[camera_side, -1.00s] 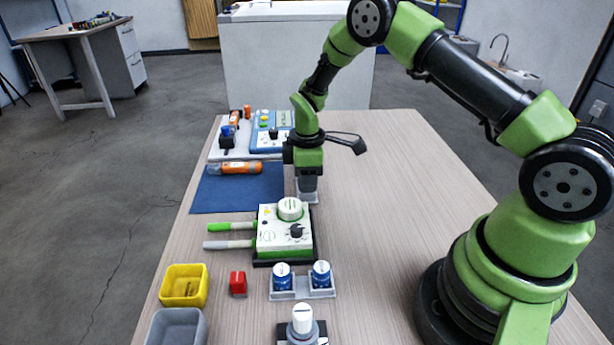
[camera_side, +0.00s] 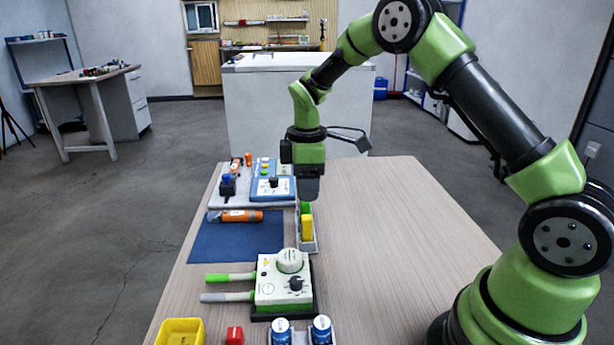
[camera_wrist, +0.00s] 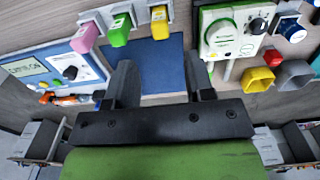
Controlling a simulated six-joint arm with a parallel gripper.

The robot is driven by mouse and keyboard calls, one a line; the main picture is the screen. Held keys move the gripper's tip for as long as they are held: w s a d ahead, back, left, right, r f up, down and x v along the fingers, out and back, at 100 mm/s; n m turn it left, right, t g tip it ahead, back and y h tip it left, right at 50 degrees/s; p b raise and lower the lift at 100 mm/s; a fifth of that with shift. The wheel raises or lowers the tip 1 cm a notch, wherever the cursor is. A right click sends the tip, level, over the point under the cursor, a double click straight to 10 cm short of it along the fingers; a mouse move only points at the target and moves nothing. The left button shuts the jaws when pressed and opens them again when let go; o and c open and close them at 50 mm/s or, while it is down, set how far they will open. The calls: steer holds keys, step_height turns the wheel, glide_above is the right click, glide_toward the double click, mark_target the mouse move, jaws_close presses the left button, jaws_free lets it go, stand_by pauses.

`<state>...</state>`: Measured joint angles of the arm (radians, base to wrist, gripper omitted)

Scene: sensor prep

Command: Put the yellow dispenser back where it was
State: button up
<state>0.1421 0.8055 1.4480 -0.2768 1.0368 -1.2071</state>
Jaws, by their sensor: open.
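The yellow dispenser (camera_side: 307,227) stands upright at the near end of a narrow grey rack (camera_side: 309,246). It also shows in the wrist view (camera_wrist: 160,23), in the rack's right-hand place. A green dispenser (camera_wrist: 120,30) and a pink dispenser (camera_wrist: 85,37) sit in the places beside it; the green one shows behind the yellow in the side view. My gripper (camera_side: 309,194) is above the rack, clear of the dispensers. In the wrist view its two fingers (camera_wrist: 162,82) are spread with nothing between them.
A blue mat (camera_side: 235,245) with an orange tool (camera_side: 240,216) lies left of the rack. A white device with a knob (camera_side: 284,285) stands in front. Blue-capped jars (camera_side: 281,331), a red block (camera_side: 235,336) and a yellow bin (camera_side: 180,331) are nearer. The right tabletop is clear.

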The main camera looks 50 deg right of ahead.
steer(key=shift+r, duration=0.9)
steer(key=s+a+r+m+t, duration=0.2)
steer(key=s+a+r+m, duration=0.15)
steer(key=r, duration=0.55)
steer(key=s+a+r+m+t, duration=0.1)
steer(key=s+r+m, duration=0.1)
steer(key=s, duration=0.4)
steer(key=s+a+r+m+t+y, duration=0.1)
steer(key=s+a+r+m+t, duration=0.1)
steer(key=s+m, duration=0.2)
steer(key=s+a+r+m+t+y, duration=0.1)
steer(key=s+r+m+t, duration=0.1)
steer(key=s, duration=0.7)
steer(key=shift+s+a+r+m, duration=0.15)
steer(key=shift+a+r+m, duration=0.15)
steer(key=shift+m, duration=0.45)
steer(key=shift+c, duration=0.5)
